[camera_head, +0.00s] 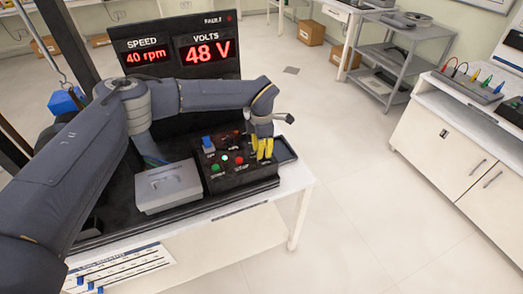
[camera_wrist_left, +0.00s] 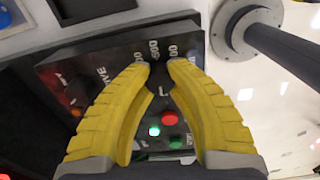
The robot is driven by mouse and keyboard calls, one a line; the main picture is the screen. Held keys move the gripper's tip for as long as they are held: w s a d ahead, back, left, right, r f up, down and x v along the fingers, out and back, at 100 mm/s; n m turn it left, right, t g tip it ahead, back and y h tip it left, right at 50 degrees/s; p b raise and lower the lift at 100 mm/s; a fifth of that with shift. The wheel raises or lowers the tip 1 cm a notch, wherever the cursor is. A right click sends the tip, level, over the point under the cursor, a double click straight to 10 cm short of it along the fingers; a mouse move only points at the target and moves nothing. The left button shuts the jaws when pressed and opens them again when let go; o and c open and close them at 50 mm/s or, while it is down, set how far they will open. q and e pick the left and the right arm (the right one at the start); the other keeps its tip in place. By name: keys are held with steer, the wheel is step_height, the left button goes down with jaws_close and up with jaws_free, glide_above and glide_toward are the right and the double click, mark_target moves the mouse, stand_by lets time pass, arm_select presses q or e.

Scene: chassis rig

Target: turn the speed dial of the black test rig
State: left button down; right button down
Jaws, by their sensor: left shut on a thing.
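The black test rig's control box (camera_head: 238,172) stands at the right end of the bench, with green and red lamps on its top. The speed dial (camera_wrist_left: 163,93) is a dark knob with a pale mark, between the yellow fingers in the left wrist view; printed numbers show beyond the fingertips. My left gripper (camera_head: 262,149) reaches down onto the right part of the box, and its fingers hide the dial in the head view. The left gripper (camera_wrist_left: 160,68) is shut on the dial. The display panel (camera_head: 177,50) reads 40 rpm and 48 V. My right gripper is not in view.
A grey lidded box (camera_head: 168,187) sits just left of the control box. The floor right of the bench is clear.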

arm_select(q)
steer(key=m, duration=0.3)
steer(key=shift+m, duration=2.3)
steer(key=c, duration=1.1)
jaws_free()
steer(key=shift+r, duration=0.1)
step_height(320, 180, up, 12)
steer(key=shift+f, duration=0.1)
